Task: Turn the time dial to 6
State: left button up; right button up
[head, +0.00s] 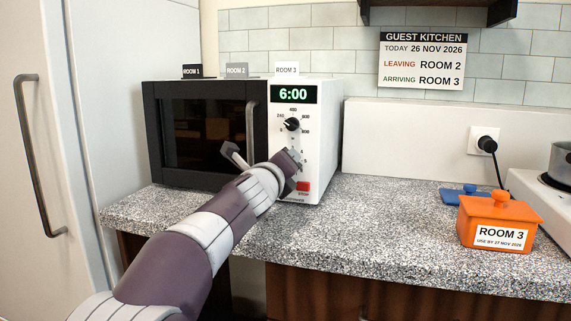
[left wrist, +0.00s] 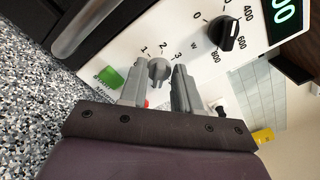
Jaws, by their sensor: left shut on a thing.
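The microwave (head: 206,132) stands on the counter, with a white control panel at its right. Its green display (head: 294,94) reads 6:00. My left gripper (head: 292,159) is at the lower panel. In the left wrist view its two fingers stand on both sides of the grey time dial (left wrist: 158,68) and are shut on it. The numbers 1, 2 and 3 show around the dial there; I cannot tell where its pointer aims. The black power dial (head: 292,124) sits above the time dial and is clear of the gripper. My right gripper is not in view.
A red stop button (head: 303,187) lies below the gripper; a green button (left wrist: 109,77) shows beside it in the wrist view. The door handle (head: 250,125) is just left of the panel. An orange box (head: 484,207) and blue lid (head: 463,193) stand at the right.

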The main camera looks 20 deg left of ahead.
pick_arm(q)
jog(key=o, duration=0.7)
jog(key=shift+f, duration=0.1)
jog(key=s+b, duration=0.1)
jog(key=s, duration=1.1)
jog(key=shift+s+a+b, duration=0.2)
jog(key=shift+s+b, duration=0.15)
